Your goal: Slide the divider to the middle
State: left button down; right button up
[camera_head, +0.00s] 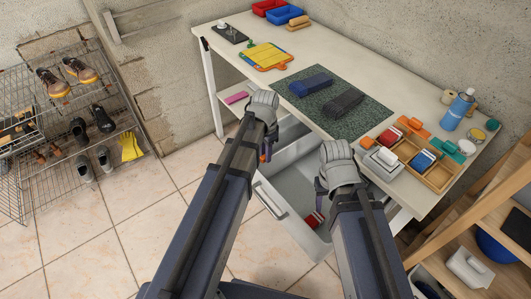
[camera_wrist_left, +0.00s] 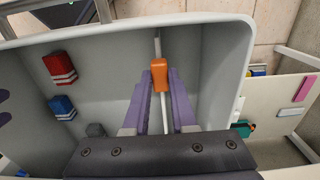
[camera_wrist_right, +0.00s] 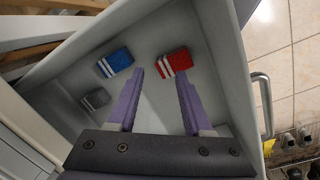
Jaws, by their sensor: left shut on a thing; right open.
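The open grey drawer (camera_head: 285,207) stands out from under the workbench. Its divider (camera_wrist_left: 157,45) is a thin pale strip across the drawer, nearer the right wall than the left in the left wrist view. An orange grip (camera_wrist_left: 160,66) sits on the divider, and my left gripper (camera_wrist_left: 158,82) is shut on it. My left gripper (camera_head: 268,138) hides most of it in the head view. My right gripper (camera_wrist_right: 160,78) is open and empty above the drawer, near a red block (camera_wrist_right: 174,62) and a blue block (camera_wrist_right: 115,63). A grey block (camera_wrist_right: 97,99) lies by the wall.
The workbench (camera_head: 220,75) above the drawer holds a green mat (camera_head: 318,122) with two dark objects, and a wooden tray (camera_head: 435,176). A shelf (camera_head: 490,205) stands at the right. A shoe rack (camera_head: 110,120) is at the left, with open tiled floor between.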

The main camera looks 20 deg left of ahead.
pick_arm(q)
jog(key=s+d, duration=0.8)
jog(key=d, duration=0.2)
jog(key=c, duration=0.7)
grip_release()
notch_tip(320, 180, up, 8)
jog(key=p, duration=0.7)
jog(key=shift+f+p, duration=0.1)
jog(key=shift+p, duration=0.3)
